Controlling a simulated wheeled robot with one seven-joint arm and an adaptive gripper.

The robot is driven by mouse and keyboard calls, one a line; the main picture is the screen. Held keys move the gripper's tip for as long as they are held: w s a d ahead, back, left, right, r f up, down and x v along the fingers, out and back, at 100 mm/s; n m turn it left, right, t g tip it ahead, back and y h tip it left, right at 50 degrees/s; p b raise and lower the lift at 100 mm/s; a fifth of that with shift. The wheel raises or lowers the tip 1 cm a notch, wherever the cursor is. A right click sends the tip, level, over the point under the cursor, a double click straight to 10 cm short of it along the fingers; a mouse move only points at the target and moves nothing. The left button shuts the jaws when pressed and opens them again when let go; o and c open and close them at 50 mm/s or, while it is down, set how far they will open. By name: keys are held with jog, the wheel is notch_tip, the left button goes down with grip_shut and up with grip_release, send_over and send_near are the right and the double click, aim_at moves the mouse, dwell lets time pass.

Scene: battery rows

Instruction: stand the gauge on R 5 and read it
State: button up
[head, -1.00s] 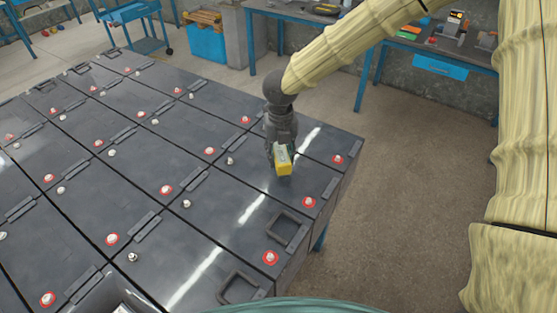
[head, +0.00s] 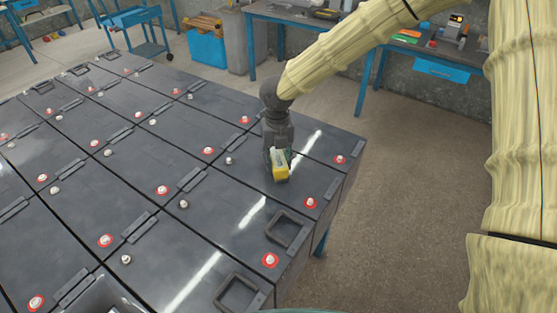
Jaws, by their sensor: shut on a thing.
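The gauge, a small yellow box (head: 280,169) with a pale face, is held by my gripper (head: 278,157). It is tilted slightly and sits over a dark battery top at the right side of the rows. I cannot tell whether its underside touches the battery. The battery rows (head: 130,165) are grey-black blocks with terminals, some ringed in red and some plain. Red-ringed terminals (head: 310,203) and (head: 340,160) lie to the right of the gauge, and a plain terminal (head: 229,161) lies to its left. No row label is readable, so R 5 cannot be picked out.
Dark handles (head: 287,229) stand on the near right batteries. The row's right edge drops to the concrete floor (head: 400,220). Behind are a blue bin (head: 206,46), a blue cart (head: 138,30) and workbenches (head: 300,18) with tools.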

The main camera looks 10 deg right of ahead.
aim_at(278, 156)
jog(key=shift+f, duration=0.15)
jog(key=o, duration=1.2)
jog(key=shift+f, duration=0.1)
jog(key=shift+c, duration=0.2)
notch_tip(278, 156, up, 12)
jog(key=b, duration=0.2)
jog(key=shift+r+b, duration=0.2)
jog(key=shift+b, duration=0.1)
